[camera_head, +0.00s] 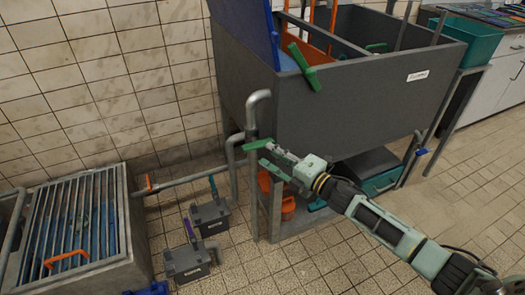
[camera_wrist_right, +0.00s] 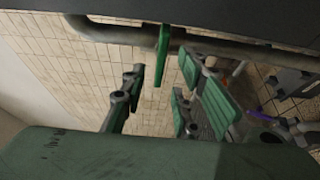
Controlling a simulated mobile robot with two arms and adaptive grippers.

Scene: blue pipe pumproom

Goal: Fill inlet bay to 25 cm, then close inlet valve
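A large dark grey tank (camera_head: 345,90) with inner dividers stands in the head view; its water level cannot be read from here. A green lever (camera_head: 305,67) sits at its front left rim. A grey pipe (camera_head: 257,105) bends down at its left front corner. My right gripper (camera_head: 266,158) is beside this pipe, with its green fingers spread and nothing between them. In the right wrist view, a green handle (camera_wrist_right: 163,55) hangs at a grey pipe (camera_wrist_right: 215,52), beyond the open fingers and apart from them. Which valve this is, I cannot tell. My left gripper is out of view.
A grated basin (camera_head: 75,215) with an orange handle stands at the left. Two small dark grey boxes (camera_head: 210,215) (camera_head: 190,262) with levers stand on the tiled floor. A blue panel (camera_head: 247,28) stands at the tank's left side. A teal bin (camera_head: 470,40) is at the right.

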